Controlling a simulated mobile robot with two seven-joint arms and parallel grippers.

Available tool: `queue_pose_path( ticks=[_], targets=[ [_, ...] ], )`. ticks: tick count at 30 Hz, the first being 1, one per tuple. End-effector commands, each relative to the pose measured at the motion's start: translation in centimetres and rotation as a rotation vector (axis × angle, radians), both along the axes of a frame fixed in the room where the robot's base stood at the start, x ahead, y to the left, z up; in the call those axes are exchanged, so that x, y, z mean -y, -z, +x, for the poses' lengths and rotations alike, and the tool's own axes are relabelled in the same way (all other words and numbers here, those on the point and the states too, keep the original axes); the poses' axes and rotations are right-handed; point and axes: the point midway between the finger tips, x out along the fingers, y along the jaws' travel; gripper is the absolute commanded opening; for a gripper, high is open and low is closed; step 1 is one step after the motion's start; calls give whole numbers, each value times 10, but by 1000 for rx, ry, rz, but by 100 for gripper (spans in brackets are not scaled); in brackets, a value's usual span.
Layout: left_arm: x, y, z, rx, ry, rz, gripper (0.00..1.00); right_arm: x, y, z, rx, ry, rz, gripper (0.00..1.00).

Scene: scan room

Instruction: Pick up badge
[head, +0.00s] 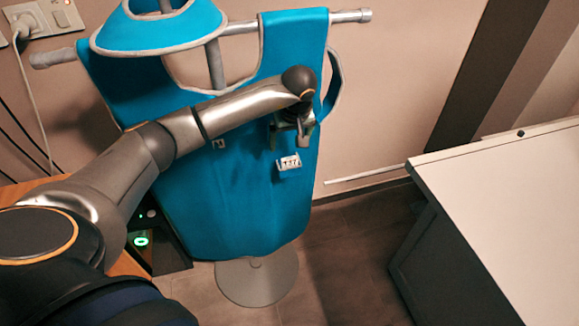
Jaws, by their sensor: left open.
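The badge (289,162) is a small white rectangle with coloured marks. It shows against the front of a blue apron (220,205) that hangs on a stand. My left arm reaches in from the left across the apron. My left gripper (299,143) points down just above the badge, and its jaws are open. I cannot tell whether a fingertip touches the badge. My right gripper is not in view.
The apron hangs from a grey bar (350,16) on a stand with a round base (257,283). A white-topped table (500,200) stands at the right. A wall socket with a plug (24,22) is at the top left. Dark floor lies open between stand and table.

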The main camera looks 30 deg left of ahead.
Motion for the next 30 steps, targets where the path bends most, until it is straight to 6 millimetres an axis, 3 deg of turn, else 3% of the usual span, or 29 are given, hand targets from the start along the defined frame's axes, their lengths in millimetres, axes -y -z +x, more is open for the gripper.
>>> queue_pose_path(
  ticks=[3, 11, 18, 28, 30],
  targets=[
    [-3, 21, 3, -2, -1, -3, 92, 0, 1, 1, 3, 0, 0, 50],
    [-5, 41, 9, -1, 1, -6, 92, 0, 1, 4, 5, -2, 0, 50],
    [-9, 75, 18, 0, -2, -6, 92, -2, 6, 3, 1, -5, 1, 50],
    [-12, 83, 20, 1, 0, -5, 92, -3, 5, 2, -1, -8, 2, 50],
    [-12, 83, 20, 1, 0, -5, 87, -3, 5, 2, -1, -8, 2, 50]
  ],
)
